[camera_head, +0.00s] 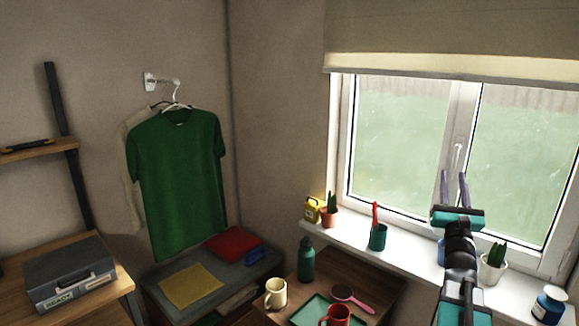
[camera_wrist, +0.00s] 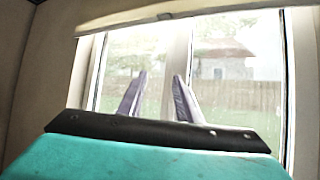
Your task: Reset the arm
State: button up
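My arm, teal and black, rises at the lower right of the head view in front of the windowsill. My gripper (camera_head: 454,188) points up toward the window (camera_head: 408,140). In the wrist view its two grey-purple fingers (camera_wrist: 158,97) stand apart with a clear gap between them. Nothing is between the fingers; only the window and the scene outside show there.
The windowsill (camera_head: 350,239) holds a yellow can (camera_head: 311,210), potted plants (camera_head: 493,264), a teal cup (camera_head: 377,238) and a blue jar (camera_head: 548,304). A small table below carries a green bottle (camera_head: 306,260), a cream mug (camera_head: 276,293) and a red mug (camera_head: 337,316).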

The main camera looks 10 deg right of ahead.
jog(key=w+a+f+n+g+y+b, duration=0.15)
jog(key=w+a+f+n+y, duration=0.25)
jog(key=a+f, duration=0.55)
jog(key=w+a+f+n+y+b, duration=0.2)
jog(key=w+a+f+n+y, duration=0.25)
jog(key=a+f, duration=0.5)
jog(key=w+a+f+n+y+b, duration=0.1)
jog(key=w+a+f+n+y, duration=0.25)
jog(key=a+f, duration=0.6)
jog(key=s+a+f+n+g+y+b, duration=0.25)
jog(key=a+f+n+g+y, duration=0.2)
jog(key=a+f, duration=0.85)
jog(key=s+a+f+n+g+y+b, duration=0.1)
jog(key=s+a+f+n+g+y, duration=0.45)
jog(key=f, duration=1.15)
jog(key=s+a+f+n+g+h+b, duration=0.1)
jog(key=s+a+f+n+g+b, duration=0.1)
jog(key=s+a+f+n+g, duration=0.7)
jog(key=s+a+f+n+h+b, duration=0.15)
jog(key=s+a+f, duration=0.35)
jog(key=s+f, duration=0.85)
jog(key=s+d+f+n+g+h, duration=0.45)
jog(key=s+f, duration=0.35)
jog(key=s, duration=0.3)
jog(key=s+d+n+g+h, duration=0.2)
jog(key=s+d+n+h, duration=0.1)
jog(key=d, duration=0.7)
jog(key=shift+s+d+n, duration=0.2)
jog(key=shift+s+n, duration=0.7)
jog(key=shift+s, duration=0.35)
